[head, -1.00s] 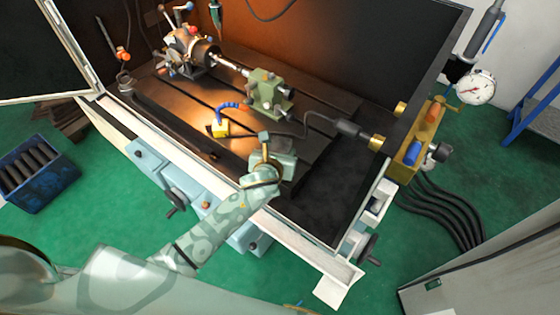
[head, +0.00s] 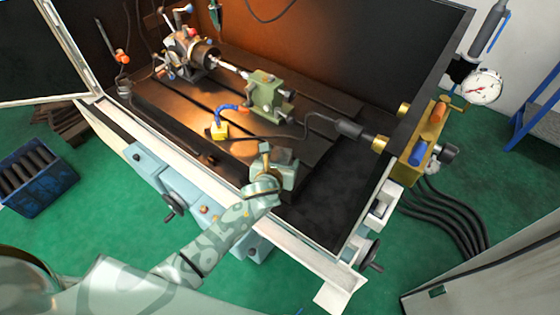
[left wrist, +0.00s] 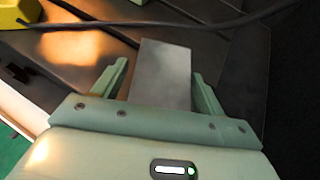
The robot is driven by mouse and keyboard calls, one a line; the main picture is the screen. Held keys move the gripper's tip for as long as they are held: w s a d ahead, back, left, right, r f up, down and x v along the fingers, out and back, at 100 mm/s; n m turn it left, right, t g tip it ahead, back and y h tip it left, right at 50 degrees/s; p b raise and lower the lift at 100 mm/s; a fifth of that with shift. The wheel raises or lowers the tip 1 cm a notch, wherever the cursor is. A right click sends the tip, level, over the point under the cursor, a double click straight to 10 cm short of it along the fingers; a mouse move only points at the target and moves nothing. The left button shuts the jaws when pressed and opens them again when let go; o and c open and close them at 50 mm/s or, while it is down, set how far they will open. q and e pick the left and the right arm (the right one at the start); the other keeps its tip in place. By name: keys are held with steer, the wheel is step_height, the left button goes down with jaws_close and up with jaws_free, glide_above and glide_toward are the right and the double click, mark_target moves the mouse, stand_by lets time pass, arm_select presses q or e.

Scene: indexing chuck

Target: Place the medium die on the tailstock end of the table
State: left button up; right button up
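A plain grey block, which I take to be the medium die (left wrist: 162,72), shows between my left gripper's fingers in the left wrist view, with a gap on each side. In the head view a small grey shape, probably the die (head: 281,155), shows just beyond the gripper, partly hidden, at the table's right end. My left gripper (head: 268,160) is open; its two green fingers show in the left wrist view (left wrist: 160,88). The slotted dark table (head: 318,148) carries the green tailstock (head: 268,92). My right gripper is not in view.
A chuck unit (head: 192,55) stands at the table's far left end. A yellow block with a blue hose (head: 220,130) sits near the front middle. A dark cable (left wrist: 165,24) crosses beyond the die. The white front rail (head: 325,262) borders the enclosure.

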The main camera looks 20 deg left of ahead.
arm_select(q)
steer(key=shift+s+r, duration=0.2)
steer(key=shift+r, duration=0.1)
steer(key=p+v, duration=0.4)
steer(key=v, duration=0.7)
steer(key=shift+s, duration=0.25)
